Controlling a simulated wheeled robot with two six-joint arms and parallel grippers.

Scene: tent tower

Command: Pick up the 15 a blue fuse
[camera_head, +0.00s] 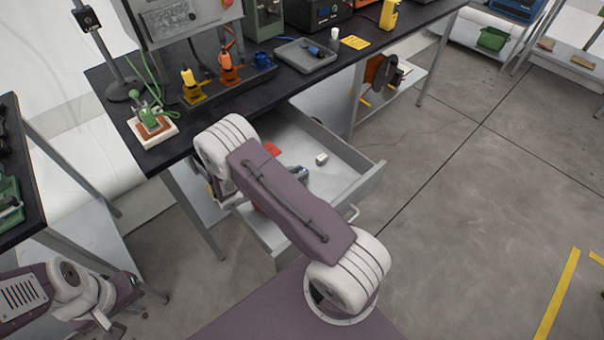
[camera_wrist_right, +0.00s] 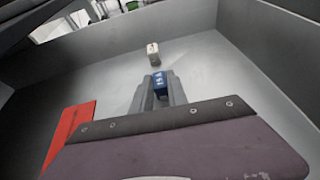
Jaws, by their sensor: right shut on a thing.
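The blue fuse (camera_wrist_right: 160,86), with pale marking on its face, is between the two grey fingers of my right gripper (camera_wrist_right: 158,90) in the right wrist view. The fingers are shut on it, inside the open drawer (camera_head: 345,150). In the head view my right arm covers most of that gripper, and the fuse cannot be made out. My left gripper (camera_head: 103,319) hangs low at the lower left of the head view, away from the drawer; its fingers are too unclear to judge.
A small white block (camera_wrist_right: 152,52) lies on the drawer floor beyond the fuse; it also shows in the head view (camera_head: 321,159). A red flat piece (camera_wrist_right: 70,130) lies to the left. Drawer walls surround the gripper. The dark workbench (camera_head: 290,88) stands above and behind.

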